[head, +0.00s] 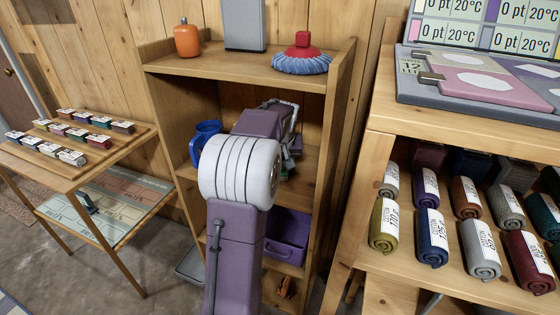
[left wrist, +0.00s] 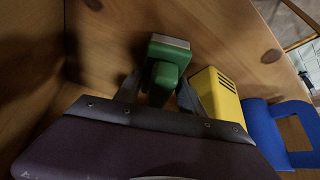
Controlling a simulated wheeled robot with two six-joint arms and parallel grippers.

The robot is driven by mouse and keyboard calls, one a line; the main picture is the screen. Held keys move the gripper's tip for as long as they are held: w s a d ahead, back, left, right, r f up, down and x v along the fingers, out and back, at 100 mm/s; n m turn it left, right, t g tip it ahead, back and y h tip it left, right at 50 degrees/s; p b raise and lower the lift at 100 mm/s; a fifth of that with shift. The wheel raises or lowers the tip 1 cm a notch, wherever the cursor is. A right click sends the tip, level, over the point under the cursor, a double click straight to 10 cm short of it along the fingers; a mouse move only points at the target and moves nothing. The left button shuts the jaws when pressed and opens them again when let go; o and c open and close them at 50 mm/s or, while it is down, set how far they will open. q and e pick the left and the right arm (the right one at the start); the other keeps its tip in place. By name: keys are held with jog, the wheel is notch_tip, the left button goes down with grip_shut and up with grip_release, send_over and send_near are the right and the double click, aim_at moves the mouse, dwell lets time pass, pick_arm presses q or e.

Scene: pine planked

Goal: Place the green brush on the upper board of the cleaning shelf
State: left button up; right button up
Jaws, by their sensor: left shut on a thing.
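The cleaning shelf (head: 160,66) stands in the middle of the head view. Its upper board (head: 228,66) carries an orange bottle (head: 187,40), a grey box (head: 245,22) and a blue brush with a red handle (head: 301,58). My left arm reaches into the compartment below that board. In the left wrist view my left gripper (left wrist: 160,85) is shut on the green brush (left wrist: 168,50), holding it by its green handle. In the head view the arm mostly hides the brush; whether it touches the board is unclear. My right gripper is not in view.
A blue jug (head: 206,138) stands left of my arm in the same compartment. A yellow object (left wrist: 217,97) is close beside the gripper. A purple bin (head: 288,236) sits lower. The upper board has bare room at its front middle. A rack of rolled cloths stands right.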

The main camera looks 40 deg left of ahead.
pick_arm(q)
jog(key=o, duration=1)
jog(key=shift+f, duration=0.15)
jog(key=shift+o, duration=0.2)
jog(key=shift+r, duration=0.2)
jog(key=shift+s+d+r+p, duration=0.35)
jog(key=shift+d+r, duration=0.05)
jog(key=shift+r, duration=0.15)
jog(key=s+d, duration=0.2)
jog(key=s, duration=0.1)
jog(key=s+d, duration=0.5)
jog(key=s, duration=0.1)
jog(key=shift+d+b, duration=0.25)
jog(key=shift+b, duration=0.15)
jog(key=shift+w, duration=0.1)
jog(key=shift+f, duration=0.1)
